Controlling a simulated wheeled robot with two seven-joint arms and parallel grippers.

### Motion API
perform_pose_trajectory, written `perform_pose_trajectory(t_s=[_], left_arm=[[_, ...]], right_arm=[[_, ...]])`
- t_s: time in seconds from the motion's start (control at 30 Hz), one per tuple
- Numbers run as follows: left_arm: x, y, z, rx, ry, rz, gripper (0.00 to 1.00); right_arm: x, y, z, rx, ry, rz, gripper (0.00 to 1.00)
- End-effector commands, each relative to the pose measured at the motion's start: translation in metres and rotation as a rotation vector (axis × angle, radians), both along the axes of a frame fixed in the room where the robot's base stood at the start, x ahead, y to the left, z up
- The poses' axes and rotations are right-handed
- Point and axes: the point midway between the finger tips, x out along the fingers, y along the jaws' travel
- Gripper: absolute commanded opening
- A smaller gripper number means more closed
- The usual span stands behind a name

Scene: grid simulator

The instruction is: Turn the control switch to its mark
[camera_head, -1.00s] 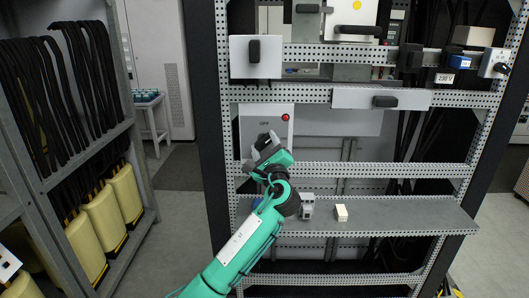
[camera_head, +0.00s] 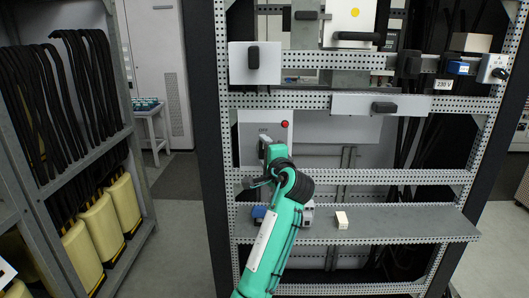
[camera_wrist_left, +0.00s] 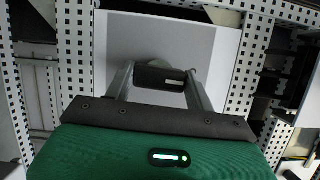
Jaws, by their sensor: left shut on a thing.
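The control switch is a black handle on a light grey panel (camera_head: 250,154), marked OFF, with a red button (camera_head: 285,124) at its upper right. In the left wrist view, the switch handle (camera_wrist_left: 158,77) lies crosswise between the fingers of my left gripper (camera_wrist_left: 160,84), in front of the panel (camera_wrist_left: 225,50). My left gripper (camera_head: 265,147) is shut on the handle. In the head view, the gripper and arm hide most of the switch, and I cannot read its angle against a mark. My right gripper is not in view.
A perforated metal rack holds other boxes with black handles, such as the white box (camera_head: 240,65) above. The shelf (camera_head: 400,222) below carries a small cream block (camera_head: 342,220) and a blue item (camera_head: 258,213). A cable rack (camera_head: 130,120) stands at left.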

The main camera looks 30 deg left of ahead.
Motion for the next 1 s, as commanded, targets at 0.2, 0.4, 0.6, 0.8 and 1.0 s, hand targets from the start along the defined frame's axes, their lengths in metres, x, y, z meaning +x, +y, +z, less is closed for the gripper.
perform_pose_trajectory(t_s=[0.2, 0.4, 0.6, 0.8, 1.0], left_arm=[[0.0002, -0.0003, -0.0013, -0.042, -0.022, -0.001, 0.32], [0.0001, -0.0001, -0.0014, -0.049, -0.026, 0.000, 0.32], [0.0001, -0.0001, -0.0015, -0.048, -0.026, 0.000, 0.32], [0.0001, -0.0001, -0.0011, -0.047, -0.026, 0.000, 0.76], [0.0000, -0.0001, -0.0005, -0.047, -0.027, 0.000, 0.76]], right_arm=[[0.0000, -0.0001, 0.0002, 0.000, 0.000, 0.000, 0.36], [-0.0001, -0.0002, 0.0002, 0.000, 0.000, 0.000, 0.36], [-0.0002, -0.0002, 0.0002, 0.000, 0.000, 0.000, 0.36], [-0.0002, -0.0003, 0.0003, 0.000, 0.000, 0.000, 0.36], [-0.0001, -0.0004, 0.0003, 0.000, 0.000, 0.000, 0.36]])
